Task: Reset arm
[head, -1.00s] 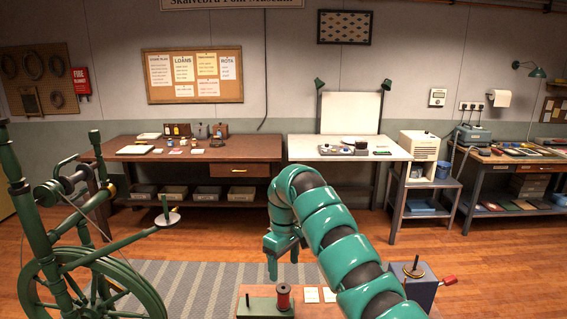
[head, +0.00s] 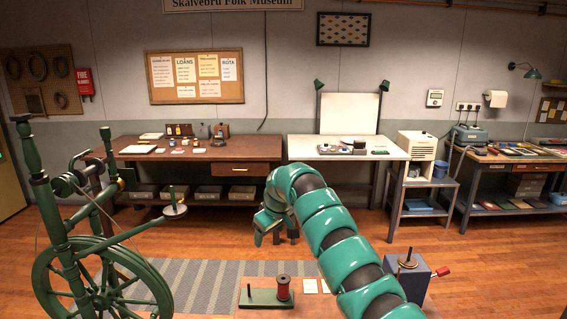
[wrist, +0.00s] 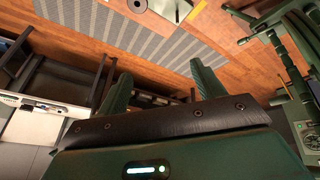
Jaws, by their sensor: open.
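My gripper (head: 276,236) hangs from the bent teal arm (head: 325,225) in the middle of the head view, pointing down above the floor. It is open and empty. In the wrist view, its two green fingers (wrist: 163,92) stand apart with nothing between them. In the head view, the gripper is above and behind a small low table (head: 240,301) with a red spool (head: 282,288) on a green base (head: 262,298). It appears clear of both.
A green spinning wheel (head: 100,280) stands at left. A blue-grey box with a red handle (head: 410,275) is at lower right. A brown desk (head: 245,150), a white-topped table (head: 300,150) and a right workbench (head: 510,158) line the wall. A striped rug (head: 200,285) lies on open floor.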

